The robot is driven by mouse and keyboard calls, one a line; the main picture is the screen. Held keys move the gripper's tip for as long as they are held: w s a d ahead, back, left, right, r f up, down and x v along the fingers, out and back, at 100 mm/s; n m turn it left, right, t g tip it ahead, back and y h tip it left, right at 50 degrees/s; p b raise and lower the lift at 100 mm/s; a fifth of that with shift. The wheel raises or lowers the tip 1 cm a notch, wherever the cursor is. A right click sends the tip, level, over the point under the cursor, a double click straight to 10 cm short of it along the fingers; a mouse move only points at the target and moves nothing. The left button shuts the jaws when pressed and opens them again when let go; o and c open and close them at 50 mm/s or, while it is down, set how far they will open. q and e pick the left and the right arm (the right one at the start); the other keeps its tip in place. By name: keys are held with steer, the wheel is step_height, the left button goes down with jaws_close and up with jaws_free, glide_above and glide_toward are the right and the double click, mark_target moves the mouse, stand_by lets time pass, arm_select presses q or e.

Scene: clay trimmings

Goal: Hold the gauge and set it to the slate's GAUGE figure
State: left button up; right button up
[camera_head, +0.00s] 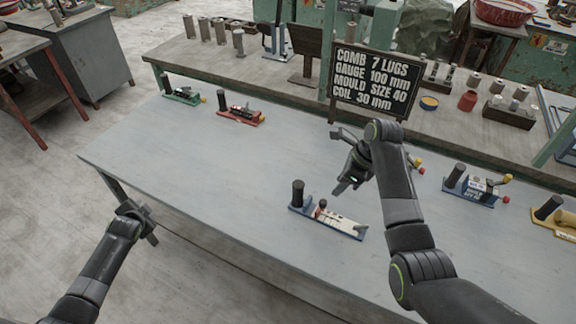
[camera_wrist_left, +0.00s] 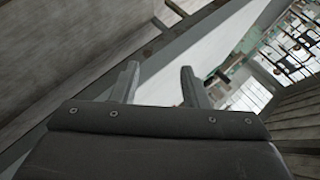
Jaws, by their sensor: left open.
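The dark slate (camera_head: 374,82) stands behind the grey table and reads "COMB 7 LUGS, GAUGE 100 mm, MOULD SIZE 40, COIL 30 mm". A blue-based tool (camera_head: 327,220) with a black upright handle, a red knob and a pale scale lies near the table's front edge; it may be the gauge, but I cannot read its label or setting. My right gripper (camera_head: 338,162) is above the table, behind and above this tool, fingers apart and empty. My left gripper (camera_head: 146,222) is off the table's front left edge, open and empty; its fingers also show in the left wrist view (camera_wrist_left: 160,70).
Similar tools stand on the table (camera_head: 200,180): green (camera_head: 182,95), red (camera_head: 240,115), blue (camera_head: 474,186) and yellow (camera_head: 556,218). Another is partly hidden behind my right arm. A back bench (camera_head: 200,55) holds cylinders and pots. The table's left middle is clear.

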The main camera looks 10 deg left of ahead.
arm_select(q)
steer(key=shift+n+h, duration=0.4)
steer(key=shift+n, duration=0.2)
steer(key=w+d+r, duration=0.1)
steer(key=w+d, duration=0.1)
steer(key=d, duration=0.1)
steer(key=w+d+r, duration=0.1)
steer(key=d, duration=0.2)
steer(key=w+d+r, duration=0.1)
steer(key=w+d, duration=0.1)
steer(key=d, duration=0.1)
steer(key=shift+w, duration=0.3)
steer(key=w+d+r+n+g+h, duration=0.1)
steer(key=w+d+r, duration=0.1)
steer(key=d, duration=0.5)
steer(key=w+d+r+n+g, duration=0.1)
steer(key=w+d+r, duration=0.1)
steer(key=d, duration=0.5)
steer(key=n+g+h, duration=0.2)
steer(key=g+h, duration=0.1)
glide_toward(298, 185)
steer(key=x, duration=1.2)
steer(key=shift+w+f, duration=0.25)
steer(key=shift+f, duration=0.05)
steer(key=shift+c, duration=0.3)
jaws_close()
